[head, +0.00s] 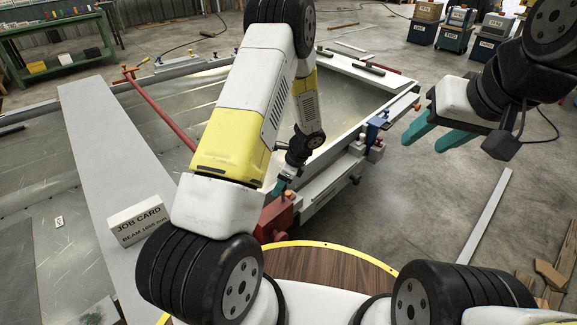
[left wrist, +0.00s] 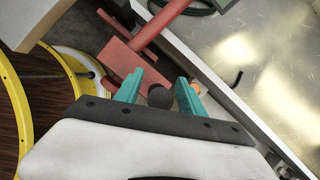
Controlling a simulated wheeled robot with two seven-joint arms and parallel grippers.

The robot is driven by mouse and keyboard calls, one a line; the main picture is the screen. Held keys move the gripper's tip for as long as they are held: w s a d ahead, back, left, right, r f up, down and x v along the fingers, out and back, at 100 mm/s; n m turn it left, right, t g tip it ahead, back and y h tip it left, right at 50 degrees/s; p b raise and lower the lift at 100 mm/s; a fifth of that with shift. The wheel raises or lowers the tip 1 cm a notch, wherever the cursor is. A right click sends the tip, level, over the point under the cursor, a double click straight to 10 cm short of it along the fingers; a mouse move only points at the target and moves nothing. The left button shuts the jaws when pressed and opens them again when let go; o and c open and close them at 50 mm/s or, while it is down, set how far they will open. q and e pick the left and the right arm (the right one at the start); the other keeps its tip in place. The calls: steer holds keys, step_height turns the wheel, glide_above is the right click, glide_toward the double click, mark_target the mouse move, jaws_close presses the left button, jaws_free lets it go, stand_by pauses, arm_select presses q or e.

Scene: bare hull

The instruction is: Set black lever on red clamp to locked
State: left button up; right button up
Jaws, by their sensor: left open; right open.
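The red clamp (head: 274,222) sits at the near end of the hull frame, just below my left gripper (head: 280,187) in the head view. In the left wrist view the red clamp (left wrist: 120,58) lies beyond the fingertips. My left gripper (left wrist: 159,80) is open, its teal fingers apart. A dark rounded knob (left wrist: 160,96), which looks like the end of the black lever, shows between the fingers, with no visible grip on it. The rest of the lever is hidden, so its setting cannot be told. My right gripper (head: 424,124) is open and empty over the floor at the right.
A long red bar (head: 165,115) crosses the hull at the left. A blue clamp (head: 374,132) is on the frame's right side. A job card block (head: 139,218) rests on the grey beam (head: 100,140).

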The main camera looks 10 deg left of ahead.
arm_select(q)
jaws_close()
stand_by(1.4)
